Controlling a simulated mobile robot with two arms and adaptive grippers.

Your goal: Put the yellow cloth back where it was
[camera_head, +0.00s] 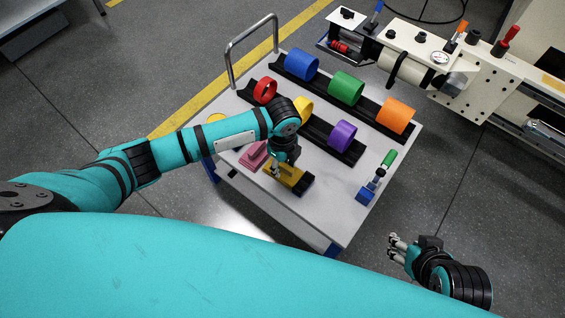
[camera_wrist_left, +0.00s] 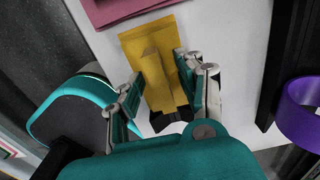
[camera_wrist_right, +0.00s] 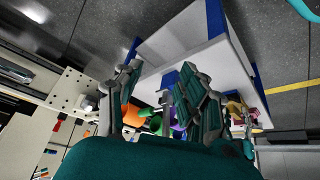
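The yellow cloth (camera_head: 284,176) lies on the white cart top near its front edge, with a raised ridge along its middle. It also shows in the left wrist view (camera_wrist_left: 152,62). My left gripper (camera_head: 277,166) is just above it, partly hiding it. In the left wrist view my left fingers (camera_wrist_left: 158,75) are apart, one on each side of the ridge, with small gaps showing beside it. My right gripper (camera_head: 393,245) is off the cart's right side; in the right wrist view its fingers (camera_wrist_right: 155,90) are apart with nothing held between them.
A pink cloth (camera_head: 254,154) lies left of the yellow one; a black block (camera_head: 306,184) is at its right end. Black racks hold coloured rings, among them a purple one (camera_head: 342,135). A green-and-blue tool (camera_head: 377,175) lies at the right. The cart's front right corner is bare.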

